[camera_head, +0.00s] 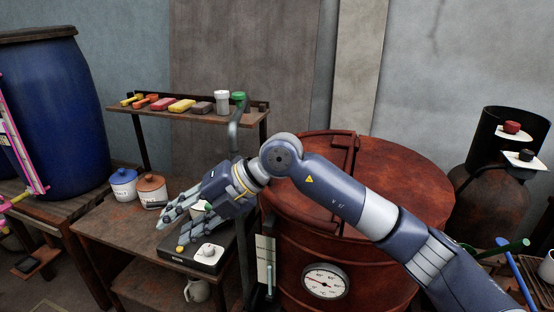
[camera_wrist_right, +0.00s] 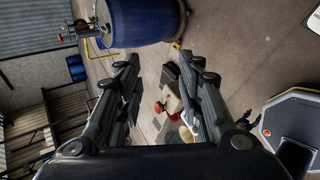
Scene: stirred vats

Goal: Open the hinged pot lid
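The large rusty red vat (camera_head: 290,240) stands in the middle of the head view. Its round lid (camera_head: 395,170) lies flat on top, with a raised metal strip running across it. The lid looks shut. My right arm reaches across in front of the vat and hides part of the lid and upper wall. My right gripper (camera_head: 178,224) is to the left of the vat, above the side table, apart from the lid. In the right wrist view the gripper (camera_wrist_right: 162,95) has its fingers spread, with nothing held between them.
The side table (camera_head: 105,225) holds a blue pot (camera_head: 123,187), a brown pot (camera_head: 152,188) and a black scale (camera_head: 205,260) below my right gripper. A shelf (camera_head: 190,116) with small coloured items stands behind. A curved pipe (camera_head: 235,125) rises near the vat's left side.

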